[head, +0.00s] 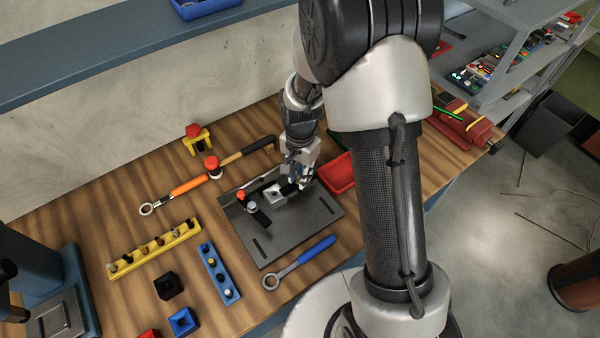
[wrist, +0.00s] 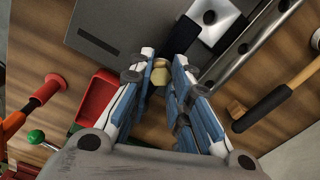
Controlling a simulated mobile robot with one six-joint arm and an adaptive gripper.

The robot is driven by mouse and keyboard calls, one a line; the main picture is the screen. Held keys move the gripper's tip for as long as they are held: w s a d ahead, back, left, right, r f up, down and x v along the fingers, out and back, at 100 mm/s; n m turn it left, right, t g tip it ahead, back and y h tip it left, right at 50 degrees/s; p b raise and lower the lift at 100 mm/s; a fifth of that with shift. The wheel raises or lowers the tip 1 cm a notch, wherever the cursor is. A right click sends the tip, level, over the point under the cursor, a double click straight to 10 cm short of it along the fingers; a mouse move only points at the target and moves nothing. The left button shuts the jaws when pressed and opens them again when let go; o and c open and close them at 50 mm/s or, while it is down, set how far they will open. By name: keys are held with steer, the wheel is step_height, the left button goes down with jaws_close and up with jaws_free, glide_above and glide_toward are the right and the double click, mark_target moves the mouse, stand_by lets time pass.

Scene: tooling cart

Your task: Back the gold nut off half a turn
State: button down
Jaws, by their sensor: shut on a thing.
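The gold nut (wrist: 160,76) shows in the wrist view between the two blue-and-white fingers of my gripper (wrist: 165,72). The fingers are shut on it from both sides and hide part of it. In the head view my gripper (head: 298,180) is low over the right back part of the dark grey fixture plate (head: 313,214), and the nut cannot be made out there. A black cylindrical part (wrist: 184,36) lies just beyond the fingertips, beside a pale block (wrist: 214,20) with a dark hole. The plate also shows in the wrist view (wrist: 125,22).
A red tray (head: 340,172) stands close right of my gripper. A blue-handled ring spanner (head: 303,261) lies in front of the plate, an orange-handled one (head: 180,190) at left. A hammer (head: 246,152) lies behind. A red-topped post (head: 241,197) stands on the plate.

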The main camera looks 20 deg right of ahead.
stand_by(0.4)
steer(key=c, duration=1.5)
jaws_free()
steer(key=shift+o, duration=0.2)
step_height(320, 180, up, 12)
